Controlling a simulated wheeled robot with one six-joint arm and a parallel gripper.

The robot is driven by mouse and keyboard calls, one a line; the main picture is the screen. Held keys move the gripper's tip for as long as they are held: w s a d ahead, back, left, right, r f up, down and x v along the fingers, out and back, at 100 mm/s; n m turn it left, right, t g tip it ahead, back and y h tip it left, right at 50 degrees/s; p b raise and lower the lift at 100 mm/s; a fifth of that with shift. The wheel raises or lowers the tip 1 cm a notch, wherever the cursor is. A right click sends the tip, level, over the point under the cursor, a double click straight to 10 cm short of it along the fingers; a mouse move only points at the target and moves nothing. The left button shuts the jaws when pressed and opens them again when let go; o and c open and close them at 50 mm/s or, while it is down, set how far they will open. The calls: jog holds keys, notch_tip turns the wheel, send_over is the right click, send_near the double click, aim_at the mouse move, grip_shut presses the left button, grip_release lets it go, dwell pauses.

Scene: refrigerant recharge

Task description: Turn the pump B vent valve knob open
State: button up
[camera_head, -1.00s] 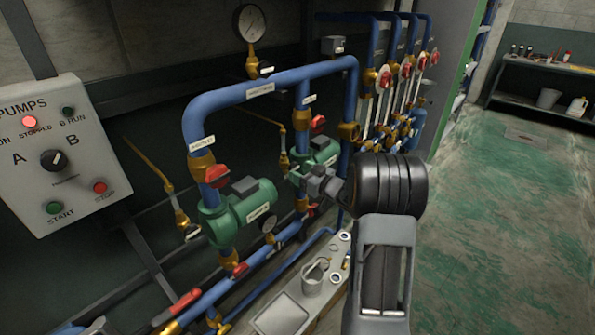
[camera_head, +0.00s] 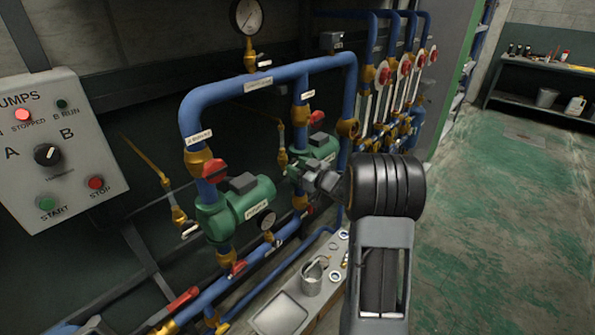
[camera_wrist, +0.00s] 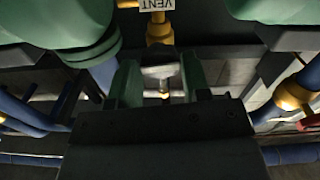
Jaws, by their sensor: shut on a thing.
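In the wrist view, a small pale grey knob (camera_wrist: 160,71) sits below a brass fitting (camera_wrist: 158,28) with a white VENT label (camera_wrist: 157,4). My gripper (camera_wrist: 161,82) is shut on this knob, with one finger on each side of it. In the head view, my gripper (camera_head: 323,182) is at the front of the rear green pump (camera_head: 318,150). The knob is hidden there, and I cannot read how far it is turned.
The front green pump (camera_head: 240,207) with a red-handled valve (camera_head: 212,170) stands nearer. Blue pipes (camera_head: 265,83) surround both pumps. The pump panel (camera_head: 55,150) is at left. A low bench (camera_head: 270,318) holds a cup and tray below. The floor at right is clear.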

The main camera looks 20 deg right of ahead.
jog(key=shift+n+b, duration=1.6)
jog(key=shift+b, duration=0.15)
jog(key=shift+f+b, duration=0.1)
jog(key=shift+b, duration=0.2)
jog(key=n+b, duration=0.4)
jog(key=b, duration=0.1)
jog(key=shift+n, duration=0.3)
